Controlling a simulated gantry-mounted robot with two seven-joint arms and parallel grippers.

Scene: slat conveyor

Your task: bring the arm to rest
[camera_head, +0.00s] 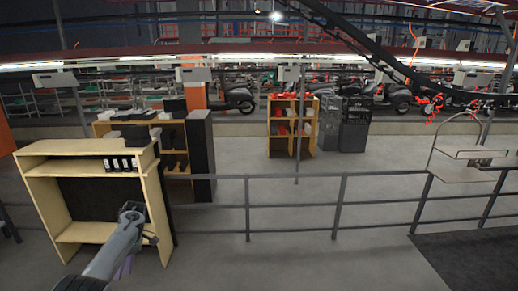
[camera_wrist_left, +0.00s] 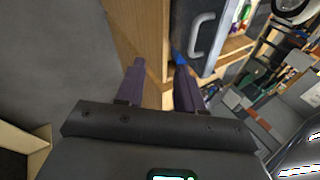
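My left arm comes in from the lower left of the head view. Its gripper (camera_head: 148,237) is small there, in front of the light wood shelf, and its fingers are hard to make out. In the left wrist view the two purple fingers of my left gripper (camera_wrist_left: 158,62) stand apart with nothing held between them. Behind them are a wooden panel (camera_wrist_left: 140,25) and a dark case with a grey handle (camera_wrist_left: 202,35). My right arm and right gripper are in neither view.
A light wood shelf (camera_head: 40,200) with black binders stands at the left. A grey railing (camera_head: 290,204) crosses the middle. Beyond it are a wooden rack (camera_head: 282,128), dark crates (camera_head: 353,135) and scooters (camera_head: 237,97). Grey floor lies open at the centre.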

